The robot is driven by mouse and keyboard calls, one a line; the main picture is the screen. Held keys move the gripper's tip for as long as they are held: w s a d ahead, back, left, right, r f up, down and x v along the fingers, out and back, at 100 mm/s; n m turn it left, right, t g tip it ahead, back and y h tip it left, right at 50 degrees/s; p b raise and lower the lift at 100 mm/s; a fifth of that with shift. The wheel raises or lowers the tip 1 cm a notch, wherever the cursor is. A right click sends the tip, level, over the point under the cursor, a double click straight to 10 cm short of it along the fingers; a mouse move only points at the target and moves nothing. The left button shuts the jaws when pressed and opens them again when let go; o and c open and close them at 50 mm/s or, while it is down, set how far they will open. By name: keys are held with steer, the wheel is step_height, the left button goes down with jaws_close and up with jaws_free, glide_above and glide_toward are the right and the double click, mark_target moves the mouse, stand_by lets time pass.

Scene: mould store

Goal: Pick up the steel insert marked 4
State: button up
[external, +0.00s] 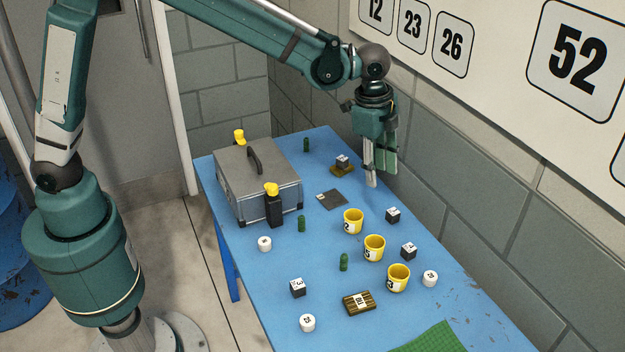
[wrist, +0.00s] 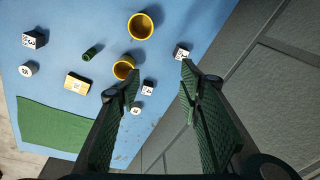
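Dark cubes with white numbered tops stand on the blue table. One in the external view (external: 297,287) reads 3 and also shows in the wrist view (wrist: 33,39). A second cube (external: 409,250) is beside the yellow cups; its wrist-view top (wrist: 148,87) may read 4, but I cannot be sure. A third cube (external: 393,215), also in the wrist view (wrist: 181,51), and a fourth cube (external: 342,162) on a brass-coloured base have marks too small to read. My gripper (external: 380,178) is open and empty, above the table's wall side; in the wrist view its fingers (wrist: 160,78) are wide apart.
Yellow cups (external: 374,248) stand in a row near the cubes. A grey case (external: 258,180) and a black bottle (external: 274,207) stand at the left. White cylinders (external: 430,278), green cylinders (external: 344,262) and a ribbed brass block (external: 359,303) are scattered about. The block wall closes the right side.

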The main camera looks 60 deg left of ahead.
mark_target(411, 248)
steer(key=w+d+f+m+p, duration=0.1)
steer(key=d+f, duration=0.2)
steer(key=d, duration=0.1)
steer(key=w+d+f+m+g+p, duration=0.1)
steer(key=d+f, duration=0.3)
steer(key=d, duration=0.1)
steer(key=w+d+f+m+p, duration=0.1)
steer(key=w+d+f, duration=0.1)
steer(key=d+f, duration=0.2)
steer(key=shift+w+d+f+m+y, duration=0.1)
steer(key=shift+d+m+y, duration=0.2)
steer(key=shift+m, duration=0.1)
steer(key=shift+a+f, duration=0.1)
steer(key=shift+f, duration=1.2)
steer(key=shift+f+b, duration=0.65)
steer(key=shift+f, duration=1.95)
steer(key=c, duration=1.2)
